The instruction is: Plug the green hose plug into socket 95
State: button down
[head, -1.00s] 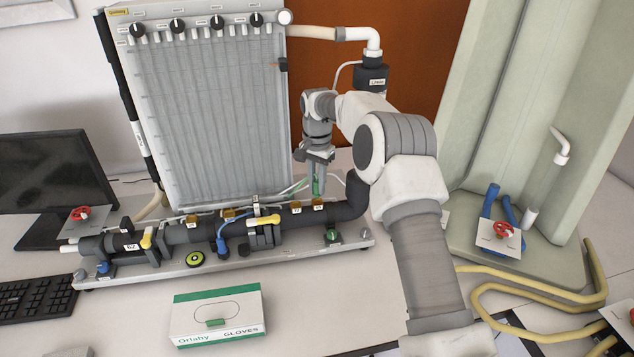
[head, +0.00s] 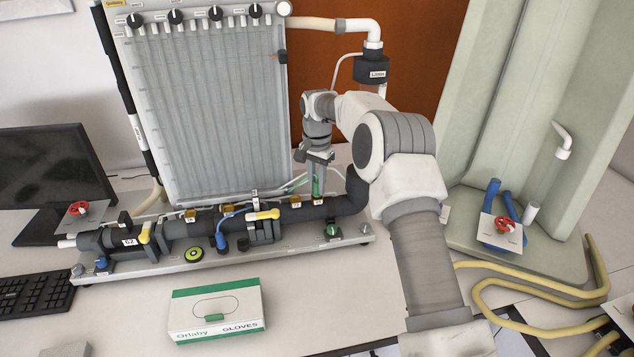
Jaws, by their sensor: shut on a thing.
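My gripper (head: 316,182) points down over the right part of the black pipe (head: 340,203) at the foot of the manometer board. It is shut on the green hose plug (head: 316,187), which shows as a small green piece between the fingers. The plug is just above or at the rightmost brass socket (head: 319,201); I cannot tell whether they touch. Another brass socket (head: 295,202) sits just left of it, and more line the pipe further left. The socket numbers are too small to read, so I cannot tell which is 95.
Pale and green hoses (head: 294,185) lie behind the pipe near my gripper. A blue hose (head: 222,236) and a yellow-handled valve (head: 263,215) are left along the pipe. A glove box (head: 216,310) lies in front. The manometer board (head: 205,105) stands close behind.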

jog(key=shift+f, duration=0.25)
jog(key=c, duration=0.7)
grip_release()
jog(key=shift+r+p, duration=0.5)
jog(key=shift+r, duration=8.25)
jog(key=shift+r, duration=0.1)
